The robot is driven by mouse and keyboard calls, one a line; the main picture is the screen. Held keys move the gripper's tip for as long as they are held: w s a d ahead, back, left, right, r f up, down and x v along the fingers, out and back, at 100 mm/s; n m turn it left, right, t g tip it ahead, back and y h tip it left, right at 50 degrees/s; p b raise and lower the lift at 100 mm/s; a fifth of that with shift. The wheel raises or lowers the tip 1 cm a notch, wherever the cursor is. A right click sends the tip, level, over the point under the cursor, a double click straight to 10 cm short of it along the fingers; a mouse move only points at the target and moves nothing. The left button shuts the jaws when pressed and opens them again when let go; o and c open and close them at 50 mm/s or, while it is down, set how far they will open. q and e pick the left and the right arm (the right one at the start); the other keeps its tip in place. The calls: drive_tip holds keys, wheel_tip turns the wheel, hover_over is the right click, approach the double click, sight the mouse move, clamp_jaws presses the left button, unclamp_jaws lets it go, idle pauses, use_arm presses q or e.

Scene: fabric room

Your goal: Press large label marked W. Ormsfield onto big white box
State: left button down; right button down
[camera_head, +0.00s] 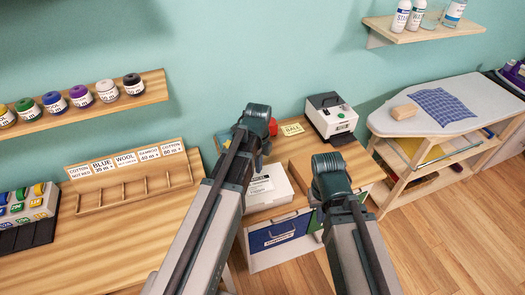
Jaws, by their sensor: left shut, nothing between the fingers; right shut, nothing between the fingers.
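A white box (279,194) sits on the wooden desk between my two arms, partly covered by my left arm. A pale patch with small dark print (260,184) shows on its top; I cannot read it or tell whether it is a loose label. A yellow card (291,129) with dark print lies behind the box, beside a white and black device with a green button (335,117). No label legibly marked W. Ormsfield shows. Both arms reach in from the bottom edge and end in dark green joints. No fingers of either gripper can be made out.
Left, a workbench holds a wooden rack (130,185) with thread-type cards and a tray of coloured spools (27,205). Jars stand on a wall shelf (155,87). Below the box is a blue-fronted drawer (280,231). An ironing table (470,108) stands right; floor between is clear.

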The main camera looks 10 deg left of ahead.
sight(259, 185)
use_arm(q)
wheel_tip(259, 185, down, 6)
drive_tip(key=b, duration=0.6)
drive_tip(key=shift+f, duration=0.2)
drive_tip(key=shift+f+b, duration=0.2)
drive_tip(key=shift+b, duration=0.25)
drive_tip(key=shift+f+b, duration=0.5)
drive_tip(key=shift+b, duration=0.05)
drive_tip(key=shift+s+f, duration=0.1)
idle(0.9)
wheel_tip(259, 185, up, 7)
drive_tip(key=p, duration=0.7)
